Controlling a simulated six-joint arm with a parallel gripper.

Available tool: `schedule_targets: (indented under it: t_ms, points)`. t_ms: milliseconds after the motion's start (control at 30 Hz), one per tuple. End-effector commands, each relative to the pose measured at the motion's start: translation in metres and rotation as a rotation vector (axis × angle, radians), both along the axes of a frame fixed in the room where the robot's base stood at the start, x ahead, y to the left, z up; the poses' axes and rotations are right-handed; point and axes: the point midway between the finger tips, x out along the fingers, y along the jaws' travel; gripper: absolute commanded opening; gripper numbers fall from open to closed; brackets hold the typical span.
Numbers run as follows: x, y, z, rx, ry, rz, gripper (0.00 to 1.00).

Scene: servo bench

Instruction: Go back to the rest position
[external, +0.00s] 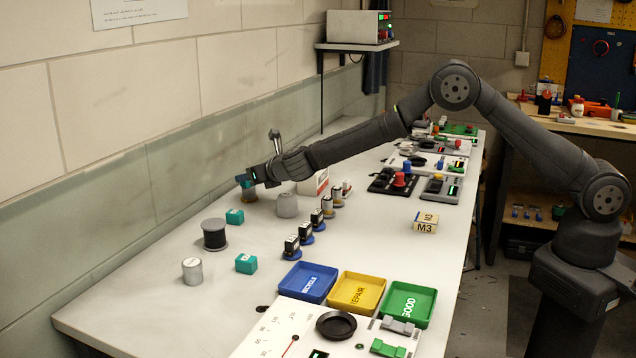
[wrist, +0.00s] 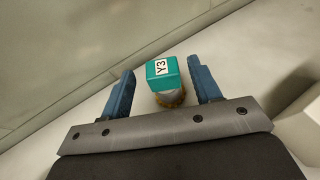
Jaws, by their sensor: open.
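My gripper (external: 246,182) is at the far left of the bench, with my arm stretched out across it. In the wrist view its two blue fingers (wrist: 161,72) are spread apart. Between and just ahead of them is a teal block marked Y3 (wrist: 168,76), with a gap on each side. The block sits on top of a grey and yellow round piece (wrist: 172,98). In the external view the yellowish round piece (external: 250,195) shows under my gripper, and the block there is mostly hidden by the fingers.
Near my gripper stand a grey knob-like weight (external: 287,205), a dark spool (external: 214,235) and a teal block (external: 234,216). Several small servos stand in a row to the right. Blue, yellow and green trays (external: 408,304) lie in front. The wall (external: 120,190) is close behind.

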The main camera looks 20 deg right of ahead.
Motion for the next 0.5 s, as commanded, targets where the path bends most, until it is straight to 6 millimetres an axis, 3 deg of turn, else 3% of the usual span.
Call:
schedule_targets:
  t_ms: [200, 500]
  points:
    - [0.019, 0.007, -0.011, 0.0, 0.001, 0.0, 0.57]
    - [0.017, 0.007, 0.003, 0.001, 0.001, 0.001, 0.57]
